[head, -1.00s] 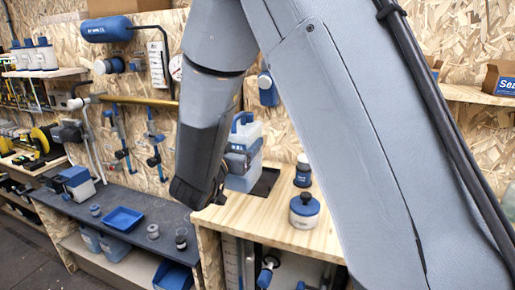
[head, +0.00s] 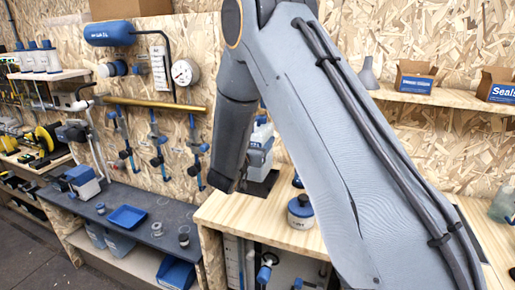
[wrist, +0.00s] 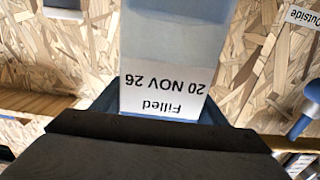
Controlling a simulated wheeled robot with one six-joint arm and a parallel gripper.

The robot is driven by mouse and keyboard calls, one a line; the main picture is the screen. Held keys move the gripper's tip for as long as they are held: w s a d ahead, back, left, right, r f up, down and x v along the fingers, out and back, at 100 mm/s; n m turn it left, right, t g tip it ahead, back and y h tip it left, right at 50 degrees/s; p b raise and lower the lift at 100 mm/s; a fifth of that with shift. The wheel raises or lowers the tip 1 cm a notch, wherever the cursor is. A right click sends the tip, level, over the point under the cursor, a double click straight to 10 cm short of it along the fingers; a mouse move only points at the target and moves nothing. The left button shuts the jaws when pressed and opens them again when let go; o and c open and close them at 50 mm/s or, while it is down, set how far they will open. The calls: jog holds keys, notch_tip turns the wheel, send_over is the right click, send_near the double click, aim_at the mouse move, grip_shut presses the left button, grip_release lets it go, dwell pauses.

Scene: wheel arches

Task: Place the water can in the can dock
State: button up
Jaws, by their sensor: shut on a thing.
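The water can, a pale translucent container with a blue top (head: 262,148), shows in the head view just behind my gripper (head: 226,182). In the wrist view the can (wrist: 170,45) fills the upper middle, with an upside-down label reading "Filled 20 NOV 26". My gripper (wrist: 160,130) is shut on the can, and its dark body covers the lower wrist view. A dark square patch, which looks like the can dock (head: 266,184), lies on the wooden bench at the can's foot. The arm and gripper hide part of both. I cannot tell whether the can touches it.
A white jar with a blue lid (head: 300,211) stands on the wooden bench (head: 235,212) to the right of the dock. A lower dark bench (head: 130,205) with a blue tray (head: 128,217) is at left. My arm hides much of the bench's right side.

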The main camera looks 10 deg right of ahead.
jog(key=shift+w+d+f+p, duration=0.15)
jog(key=shift+f+p, duration=0.35)
jog(key=shift+f, duration=0.4)
jog(key=shift+w+a+f+p, duration=0.1)
jog(key=shift+f+p, duration=0.4)
jog(key=shift+f, duration=0.5)
jog(key=o, duration=1.7)
jog(key=b+v, duration=0.4)
jog(key=v, duration=0.8)
